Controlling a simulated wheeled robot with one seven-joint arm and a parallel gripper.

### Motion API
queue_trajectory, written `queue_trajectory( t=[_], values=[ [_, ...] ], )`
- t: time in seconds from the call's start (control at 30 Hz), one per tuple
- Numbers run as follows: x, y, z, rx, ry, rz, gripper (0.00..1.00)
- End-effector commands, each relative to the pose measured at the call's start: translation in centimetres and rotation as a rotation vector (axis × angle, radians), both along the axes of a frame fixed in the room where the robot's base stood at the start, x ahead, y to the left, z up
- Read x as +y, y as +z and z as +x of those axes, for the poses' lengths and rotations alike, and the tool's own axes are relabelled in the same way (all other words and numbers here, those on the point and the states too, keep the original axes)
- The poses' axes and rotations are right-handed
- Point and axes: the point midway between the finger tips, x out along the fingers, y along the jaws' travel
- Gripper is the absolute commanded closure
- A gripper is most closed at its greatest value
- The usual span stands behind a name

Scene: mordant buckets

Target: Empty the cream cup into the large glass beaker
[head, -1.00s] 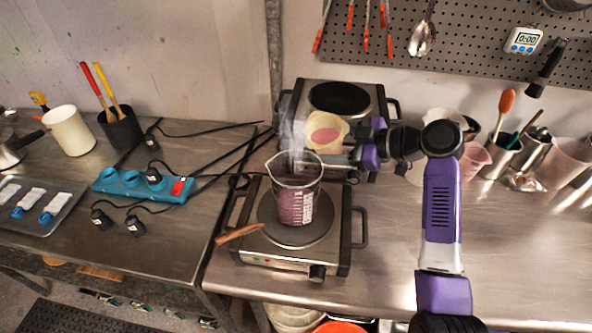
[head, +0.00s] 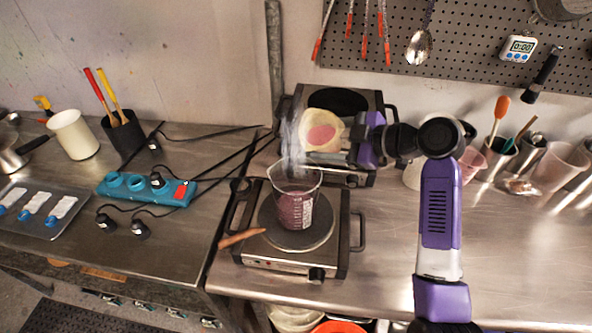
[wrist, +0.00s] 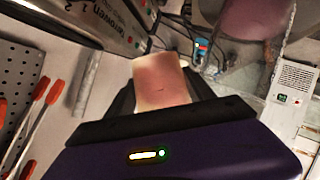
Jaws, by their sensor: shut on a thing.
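My gripper (head: 352,133) is shut on the cream cup (head: 313,143), which is tilted with its mouth toward the head camera and shows pink contents inside. The cup also shows between the fingers in the wrist view (wrist: 158,82). The large glass beaker (head: 296,206) stands upright on the front hot plate (head: 285,262), with pinkish-purple contents and steam above it. The cup is held above and a little to the right of the beaker, apart from it. No stream between them can be made out.
A second hot plate (head: 378,105) stands behind. A wooden stick (head: 242,238) lies at the front plate's left edge. A teal power strip (head: 147,189) with cords is on the left table. Cups and tools crowd the back right; the right counter front is clear.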

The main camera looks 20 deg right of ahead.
Motion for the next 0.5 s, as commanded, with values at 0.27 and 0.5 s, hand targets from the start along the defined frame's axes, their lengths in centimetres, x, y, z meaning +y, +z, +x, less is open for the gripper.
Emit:
queue_trajectory(
  t=[0.27,0.5],
  values=[
    [0.3,1.2,-0.1,-0.02,0.0,-0.034,0.91],
    [0.5,2.1,-0.2,-0.034,0.0,-0.063,0.91]
  ],
)
